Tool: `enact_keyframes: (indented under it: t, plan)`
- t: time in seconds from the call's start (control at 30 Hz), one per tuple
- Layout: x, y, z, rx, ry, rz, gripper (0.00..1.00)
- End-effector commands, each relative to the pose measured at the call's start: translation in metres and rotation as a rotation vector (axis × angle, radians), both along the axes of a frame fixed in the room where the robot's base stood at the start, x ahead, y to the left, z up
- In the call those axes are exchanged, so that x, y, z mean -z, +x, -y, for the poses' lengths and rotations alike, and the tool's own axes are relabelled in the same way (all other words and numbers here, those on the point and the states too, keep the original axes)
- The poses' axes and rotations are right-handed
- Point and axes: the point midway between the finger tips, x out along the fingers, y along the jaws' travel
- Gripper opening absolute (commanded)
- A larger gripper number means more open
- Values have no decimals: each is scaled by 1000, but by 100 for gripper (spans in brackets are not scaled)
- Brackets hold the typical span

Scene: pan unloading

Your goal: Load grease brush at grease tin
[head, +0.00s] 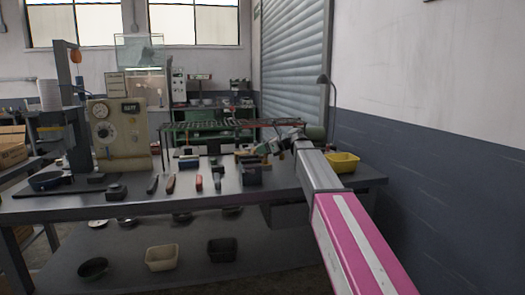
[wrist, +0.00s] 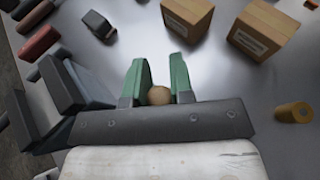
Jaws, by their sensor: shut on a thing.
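My gripper (wrist: 159,62) has two green fingers in the wrist view. It is shut on a tan, round-ended thing low between the fingers, which looks like the handle end of the grease brush (wrist: 159,95). The rest of the brush is hidden. In the head view my gripper (head: 268,149) is small, above the back right part of the workbench (head: 235,204). I cannot make out the grease tin for certain in either view.
Two cardboard boxes (wrist: 187,14) (wrist: 262,30) stand beyond the fingers. A yellow cylinder (wrist: 293,112) is at right, and a dark vise-like block (wrist: 65,85) is close at left. A yellow bin (head: 343,162) stands at the bench's right; a dial machine (head: 118,135) stands left.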

Motion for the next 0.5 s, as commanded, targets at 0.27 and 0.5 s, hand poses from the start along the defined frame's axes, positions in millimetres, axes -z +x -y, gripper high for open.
enact_keyframes:
  t: [0.27,0.5]
  plan:
    - [-7,0,0,-1,-4,-1,0]
    - [-25,0,0,-1,-3,-1,0]
